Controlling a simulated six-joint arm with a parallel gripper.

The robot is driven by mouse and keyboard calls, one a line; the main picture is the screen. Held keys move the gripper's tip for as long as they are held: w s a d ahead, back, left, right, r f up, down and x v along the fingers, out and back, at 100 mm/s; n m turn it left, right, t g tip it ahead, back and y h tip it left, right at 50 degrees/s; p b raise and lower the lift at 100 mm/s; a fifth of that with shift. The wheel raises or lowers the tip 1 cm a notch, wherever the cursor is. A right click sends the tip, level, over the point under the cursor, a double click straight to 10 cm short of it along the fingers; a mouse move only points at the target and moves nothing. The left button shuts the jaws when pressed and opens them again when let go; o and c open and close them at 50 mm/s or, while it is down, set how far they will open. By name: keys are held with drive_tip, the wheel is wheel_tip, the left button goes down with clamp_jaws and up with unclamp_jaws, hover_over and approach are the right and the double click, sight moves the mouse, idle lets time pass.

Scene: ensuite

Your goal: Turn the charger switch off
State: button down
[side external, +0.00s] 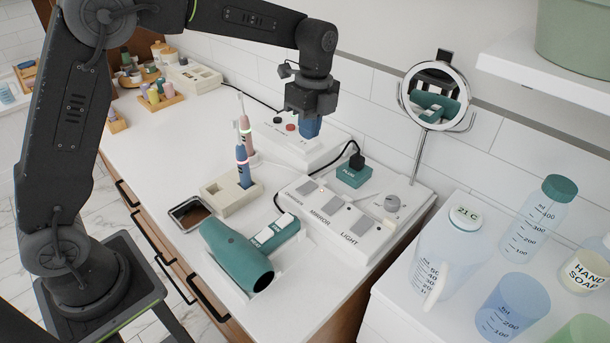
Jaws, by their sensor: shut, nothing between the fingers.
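A white panel (379,232) on the counter carries a row of grey rocker switches. The switch at its left end (307,187) has a small label that I cannot read clearly; the middle switch (332,206) is marked MIRROR and the right one (362,228) LIGHT. Which way each rocker is tipped is too small to tell. My gripper (309,133) points down with its blue fingertips shut and empty, above the white box behind the panel, apart from the switches. A cream stand (222,197) holds a blue toothbrush (243,167); a pink one (246,134) stands behind.
A teal hair dryer (237,254) lies in front of the panel. A black plug (357,161) sits in a teal block (353,174), its cable trailing left. The white box (328,145) has red and dark buttons. A round mirror (434,94) stands behind; bottles and a jug (443,250) are right.

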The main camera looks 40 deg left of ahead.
sight(307, 188)
drive_tip(key=f, duration=0.4)
drive_tip(key=s+f, duration=0.1)
drive_tip(key=f, duration=0.9)
drive_tip(key=shift+s, duration=0.25)
drive_tip(key=shift+s+f, duration=0.1)
drive_tip(key=shift+f, duration=0.15)
drive_tip(key=shift+w+r, duration=0.3)
drive_tip(key=shift+w, duration=0.5)
drive_tip(key=shift+r, duration=0.15)
wheel_tip(307, 188, up, 14)
drive_tip(key=s, duration=0.1)
drive_tip(key=shift+s, duration=0.2)
